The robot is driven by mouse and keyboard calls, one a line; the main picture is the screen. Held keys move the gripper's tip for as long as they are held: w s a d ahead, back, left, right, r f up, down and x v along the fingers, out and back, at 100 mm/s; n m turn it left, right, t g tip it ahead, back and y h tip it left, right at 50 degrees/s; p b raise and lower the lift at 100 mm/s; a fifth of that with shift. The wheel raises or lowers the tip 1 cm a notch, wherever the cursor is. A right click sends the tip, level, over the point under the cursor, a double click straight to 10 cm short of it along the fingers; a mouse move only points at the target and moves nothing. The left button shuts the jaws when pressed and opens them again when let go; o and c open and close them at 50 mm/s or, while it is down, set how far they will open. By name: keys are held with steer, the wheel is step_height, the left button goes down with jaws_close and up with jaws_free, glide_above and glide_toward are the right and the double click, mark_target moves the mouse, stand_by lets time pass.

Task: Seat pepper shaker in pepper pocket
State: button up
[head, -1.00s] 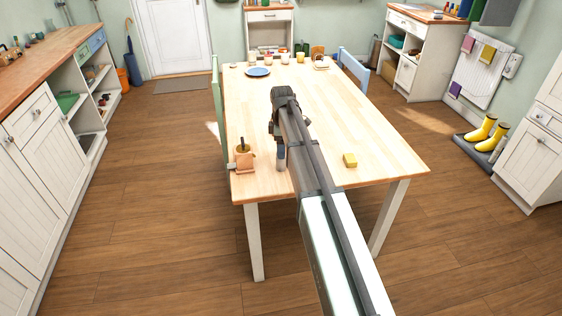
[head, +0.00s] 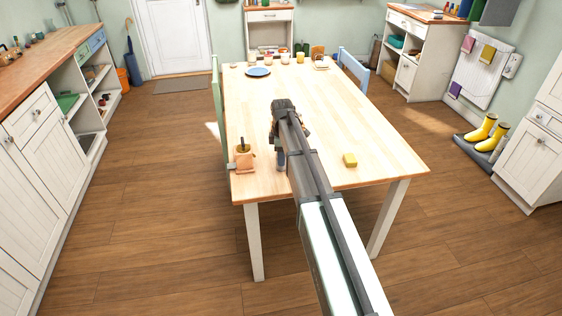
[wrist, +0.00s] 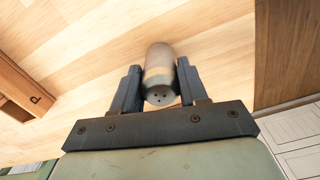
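The pepper shaker (wrist: 160,70) is a pale cylinder with a holed cap, seen from its cap end in the wrist view. My gripper (wrist: 159,88) is shut on it, with a dark finger against each side. In the head view my gripper (head: 281,158) is above the near left part of the table, mostly hidden by my arm. A wooden caddy (head: 243,165) stands right of nothing but the table's left edge, left of my gripper, with a dark item in it. The caddy also shows at the left of the wrist view (wrist: 22,85), with a letter mark on it.
The wooden table (head: 320,115) is mostly clear. A blue plate (head: 258,72) and several jars (head: 300,57) stand at the far end. A green chair (head: 217,115) is along the left edge.

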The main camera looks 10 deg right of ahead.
steer(key=c, duration=0.6)
steer(key=shift+r, duration=0.1)
